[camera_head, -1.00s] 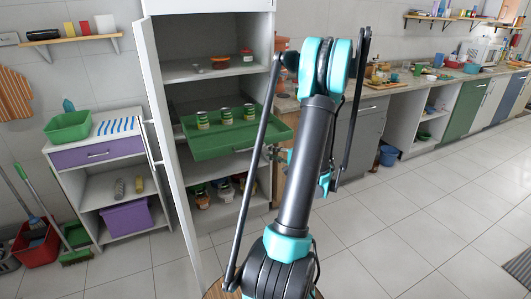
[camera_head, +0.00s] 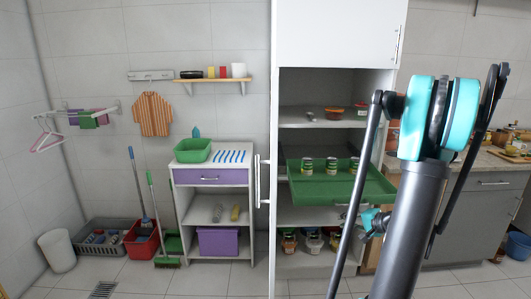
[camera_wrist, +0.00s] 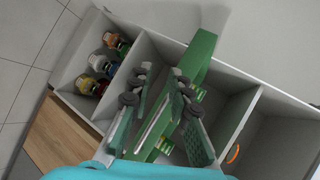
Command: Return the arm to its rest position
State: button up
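In the head view my arm rises at the right, bends at a teal joint (camera_head: 438,118), and partly covers the tray (camera_head: 340,190). The gripper's fingers are hard to make out there. Several cans (camera_head: 307,166) stand upright on the tray.
The tall cabinet (camera_head: 335,88) stands open, its tray sticking out. Jars (camera_head: 312,240) stand on its lower shelf. Left are a purple-drawer unit (camera_head: 210,177), a green basin (camera_head: 192,151), a red bucket (camera_head: 143,243) and brooms. A counter (camera_head: 470,175) is at right. Floor in front looks clear.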

jog(key=s+a+f+n+g+h, duration=0.2)
jog(key=s+a+n+g, duration=0.35)
jog(key=s+a, duration=0.6)
jog(key=s+f+n+h, duration=0.2)
jog(key=s+n+h, duration=0.2)
jog(key=s, duration=0.6)
jog(key=shift+a+f+n, duration=0.15)
jog(key=shift+a+n, duration=0.1)
jog(key=shift+n, duration=0.3)
jog(key=shift+g, duration=0.25)
